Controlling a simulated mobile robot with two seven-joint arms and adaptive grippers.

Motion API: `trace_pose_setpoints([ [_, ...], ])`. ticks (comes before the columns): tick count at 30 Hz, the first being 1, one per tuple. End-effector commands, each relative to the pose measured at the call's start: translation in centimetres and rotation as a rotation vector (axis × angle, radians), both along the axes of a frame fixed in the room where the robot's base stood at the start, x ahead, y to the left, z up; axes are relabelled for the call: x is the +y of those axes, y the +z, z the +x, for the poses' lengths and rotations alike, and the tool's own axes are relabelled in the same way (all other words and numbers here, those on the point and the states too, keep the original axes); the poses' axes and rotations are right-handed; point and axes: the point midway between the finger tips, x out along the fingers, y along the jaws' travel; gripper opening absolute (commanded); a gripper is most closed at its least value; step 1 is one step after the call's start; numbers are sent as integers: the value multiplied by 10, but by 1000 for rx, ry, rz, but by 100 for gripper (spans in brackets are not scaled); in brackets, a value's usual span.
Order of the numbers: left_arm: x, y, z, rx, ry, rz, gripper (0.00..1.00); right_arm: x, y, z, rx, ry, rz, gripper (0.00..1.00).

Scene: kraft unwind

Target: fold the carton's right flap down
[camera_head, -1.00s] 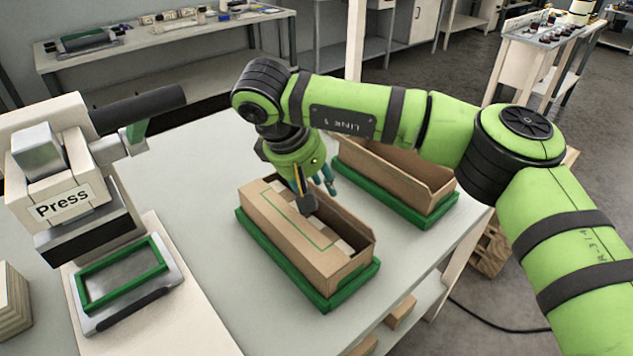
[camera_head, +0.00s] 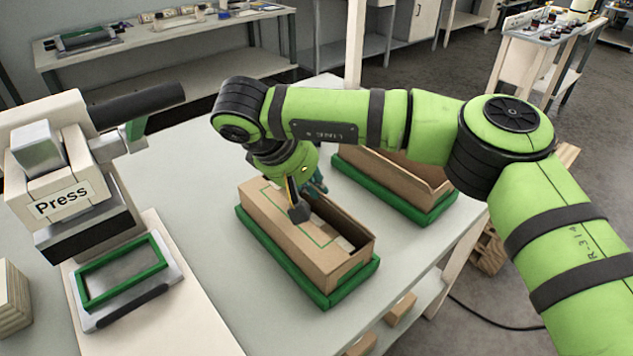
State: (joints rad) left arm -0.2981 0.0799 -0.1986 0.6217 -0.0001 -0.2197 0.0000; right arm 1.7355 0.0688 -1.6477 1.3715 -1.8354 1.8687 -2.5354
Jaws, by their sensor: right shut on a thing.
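The carton (camera_head: 294,246) is a long brown box in a green tray (camera_head: 325,302) on the pale table. A panel with a printed green outline lies flat over its left part. The right side stands as an upright wall (camera_head: 346,219), with an open gap showing pale contents inside. My right gripper (camera_head: 307,201) reaches down at the carton's far half, with a dark fingertip over the panel and teal parts behind. It is shut on the carton's flap; the exact grip is partly hidden by the fingers. My left gripper is not in view.
A second open carton (camera_head: 400,185) in a green tray stands close behind on the right, partly under my arm. A press (camera_head: 65,185) with a green frame stands on the left. The table between press and carton is clear.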

Motion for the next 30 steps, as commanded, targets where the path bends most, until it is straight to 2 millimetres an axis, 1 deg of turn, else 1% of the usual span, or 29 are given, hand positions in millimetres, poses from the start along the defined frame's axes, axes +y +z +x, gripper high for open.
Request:
trace_pose_setpoints([
  [9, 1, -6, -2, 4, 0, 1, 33, 9, -6, -6, -145, 3, -197, 0],
  [15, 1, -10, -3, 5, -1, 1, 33, 12, -10, -8, -219, 2, -298, 0],
  [21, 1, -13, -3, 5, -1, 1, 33, 14, -13, -9, -267, 1, -363, 0],
  [30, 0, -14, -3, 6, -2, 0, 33, 15, -14, -10, -288, -1, -394, 0],
])
